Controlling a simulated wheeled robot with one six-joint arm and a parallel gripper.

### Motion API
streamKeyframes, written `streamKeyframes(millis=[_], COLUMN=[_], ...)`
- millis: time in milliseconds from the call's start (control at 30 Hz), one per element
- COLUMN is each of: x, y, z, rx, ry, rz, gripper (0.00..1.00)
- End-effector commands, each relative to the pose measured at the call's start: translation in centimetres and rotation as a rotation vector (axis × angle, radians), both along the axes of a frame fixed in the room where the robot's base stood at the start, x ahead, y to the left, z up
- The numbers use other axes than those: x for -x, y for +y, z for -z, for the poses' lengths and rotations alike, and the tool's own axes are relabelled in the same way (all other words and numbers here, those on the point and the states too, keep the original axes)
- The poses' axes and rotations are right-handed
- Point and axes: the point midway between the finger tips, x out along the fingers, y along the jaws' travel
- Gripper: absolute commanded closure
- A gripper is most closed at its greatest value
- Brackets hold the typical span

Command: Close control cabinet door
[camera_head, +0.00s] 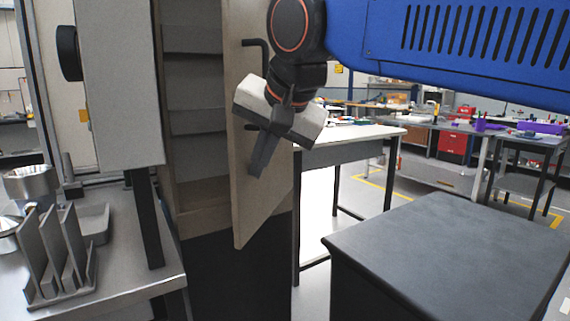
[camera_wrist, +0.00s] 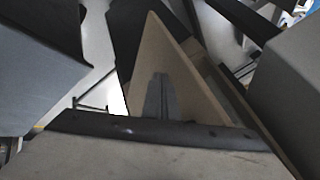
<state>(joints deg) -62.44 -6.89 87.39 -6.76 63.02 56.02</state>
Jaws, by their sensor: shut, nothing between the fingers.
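The control cabinet (camera_head: 195,125) stands in the middle left of the head view, with grey shelves inside. Its beige door (camera_head: 262,205) stands open, swung out toward me on the right side. A dark bar handle (camera_head: 252,43) is on the door's outer face, partly hidden by my gripper. My gripper (camera_head: 256,172) is shut and empty, pointing down in front of the door's outer face. In the wrist view the shut fingers (camera_wrist: 160,92) lie over the door panel (camera_wrist: 165,55). I cannot tell whether they touch it.
A grey box on a post (camera_head: 122,95) stands left of the cabinet opening. A metal bench (camera_head: 110,275) with a slotted rack (camera_head: 60,255) and metal cups is at left. A dark cabinet top (camera_head: 450,245) is at right front. A white table (camera_head: 350,140) stands behind the door.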

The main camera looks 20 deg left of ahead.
Motion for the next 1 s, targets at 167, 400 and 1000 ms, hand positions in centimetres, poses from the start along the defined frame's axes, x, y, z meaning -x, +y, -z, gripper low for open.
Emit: streamKeyframes(millis=[167,400,1000], x=[0.2,-0.2,-2.6], y=[3.3,8.4,16.1], z=[0.1,0.1,0.0], rx=[0.001,0.002,0.000], ry=[0.001,0.001,0.001], rz=[0.025,0.024,0.025], gripper=[1.00,1.00,1.00])
